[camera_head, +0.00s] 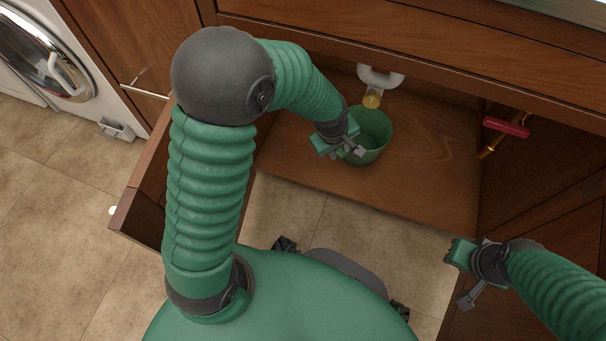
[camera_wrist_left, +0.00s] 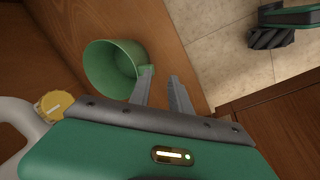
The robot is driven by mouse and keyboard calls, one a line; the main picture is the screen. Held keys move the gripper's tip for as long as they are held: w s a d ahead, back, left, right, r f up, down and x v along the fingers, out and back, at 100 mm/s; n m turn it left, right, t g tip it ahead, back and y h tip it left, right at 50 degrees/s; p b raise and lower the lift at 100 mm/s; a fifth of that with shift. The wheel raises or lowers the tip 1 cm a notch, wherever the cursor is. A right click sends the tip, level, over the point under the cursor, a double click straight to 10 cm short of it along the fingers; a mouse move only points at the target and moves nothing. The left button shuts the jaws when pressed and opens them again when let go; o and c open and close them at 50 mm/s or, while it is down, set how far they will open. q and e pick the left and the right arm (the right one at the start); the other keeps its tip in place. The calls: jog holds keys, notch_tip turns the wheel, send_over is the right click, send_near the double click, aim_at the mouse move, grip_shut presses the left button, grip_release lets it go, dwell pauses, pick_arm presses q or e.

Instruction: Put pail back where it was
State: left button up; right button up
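A green pail (camera_head: 372,134) stands upright on the wooden cabinet floor, below a white drain pipe with a yellow cap (camera_head: 372,98). My left gripper (camera_head: 350,152) is at the pail's near left side. In the left wrist view the pail (camera_wrist_left: 112,68) is at the upper left, and my left gripper's fingers (camera_wrist_left: 162,92) are apart. One finger is beside the pail's rim; I cannot tell whether it touches. Nothing is seen held between the fingers. My right gripper (camera_head: 460,278) is open and empty, away from the pail at the lower right.
The cabinet floor (camera_head: 430,165) is bare to the right of the pail. An open cabinet door (camera_head: 150,185) stands at the left. A washing machine (camera_head: 45,55) is at the far left.

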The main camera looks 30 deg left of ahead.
pick_arm(q)
jog(key=s+a+r+m, duration=0.1)
jog(key=s+r+m, duration=0.1)
jog(key=s+m, duration=0.4)
jog(key=s+a+r+m, duration=0.1)
jog(key=s+a+m, duration=0.1)
jog(key=s+m, duration=0.3)
jog(key=s, duration=0.3)
jog(key=shift+r+m+g+y, duration=0.3)
jog(key=shift+r+m+g, duration=0.05)
jog(key=shift+m+g, duration=0.05)
